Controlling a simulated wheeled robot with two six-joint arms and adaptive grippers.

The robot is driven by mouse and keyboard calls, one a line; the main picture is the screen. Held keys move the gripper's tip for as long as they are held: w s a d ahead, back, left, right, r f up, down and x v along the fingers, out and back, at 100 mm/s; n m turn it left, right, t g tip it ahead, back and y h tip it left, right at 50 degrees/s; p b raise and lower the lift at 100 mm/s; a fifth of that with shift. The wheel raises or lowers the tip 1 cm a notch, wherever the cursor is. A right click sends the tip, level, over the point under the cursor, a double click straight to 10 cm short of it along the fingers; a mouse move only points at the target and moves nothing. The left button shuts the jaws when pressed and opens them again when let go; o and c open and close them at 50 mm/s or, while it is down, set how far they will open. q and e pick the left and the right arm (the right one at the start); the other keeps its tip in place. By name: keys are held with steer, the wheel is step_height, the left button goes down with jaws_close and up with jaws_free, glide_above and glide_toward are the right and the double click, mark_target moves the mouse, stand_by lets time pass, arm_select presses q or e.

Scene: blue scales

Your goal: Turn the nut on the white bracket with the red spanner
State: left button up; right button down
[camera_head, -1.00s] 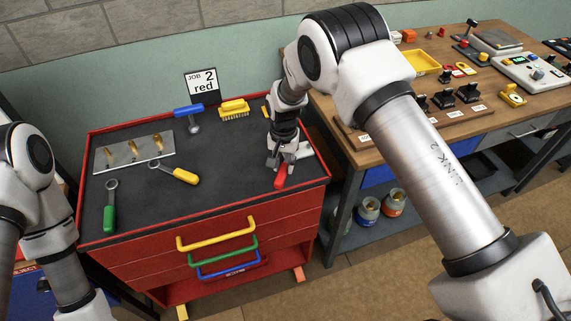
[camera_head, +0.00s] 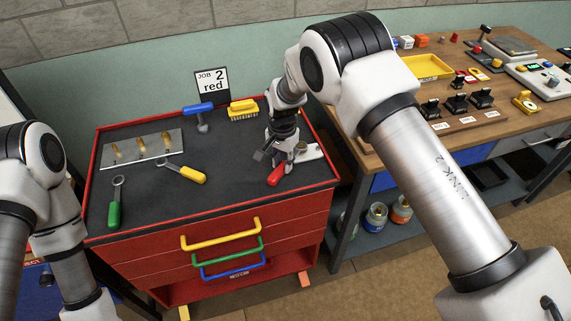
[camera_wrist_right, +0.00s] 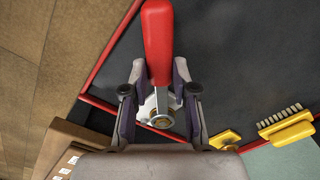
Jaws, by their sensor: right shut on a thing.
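The red spanner (camera_head: 277,174) is at the right end of the red tool cart's dark top. Its red handle (camera_wrist_right: 158,42) fills the upper middle of the right wrist view. My right gripper (camera_wrist_right: 158,78) is shut on the spanner, with a finger on each side of it. The white bracket (camera_head: 311,152) lies flat beside and partly behind the gripper. A round metal nut (camera_wrist_right: 162,121) shows at the spanner's far end in the wrist view. The fit of the spanner's jaw on the nut is mostly hidden. My left arm shows at the left edge; its gripper is out of view.
A yellow spanner (camera_head: 188,174), a green spanner (camera_head: 115,213), a blue-handled hammer (camera_head: 199,109), a yellow brush (camera_head: 243,109) and a metal plate with brass pieces (camera_head: 160,160) lie on the cart. A card reads "JOB 2 red" (camera_head: 212,84). A wooden bench (camera_head: 350,130) stands close on the right.

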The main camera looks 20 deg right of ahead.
steer(key=shift+w+a, duration=0.1)
steer(key=shift+w+a+f+m+b, duration=0.1)
steer(key=shift+w+a+m+b, duration=0.2)
steer(key=shift+m+b, duration=0.2)
steer(key=shift+w+a+m, duration=0.15)
steer(key=shift+w+m, duration=0.1)
steer(key=shift+m, duration=0.15)
steer(key=shift+w+a+m+b, duration=0.2)
steer(key=shift+w+m+b, duration=0.15)
steer(key=shift+b, duration=0.2)
steer(key=shift+w+a+m, duration=0.25)
steer(key=shift+w+m, duration=0.1)
steer(key=shift+m, duration=0.2)
steer(key=shift+b, duration=0.35)
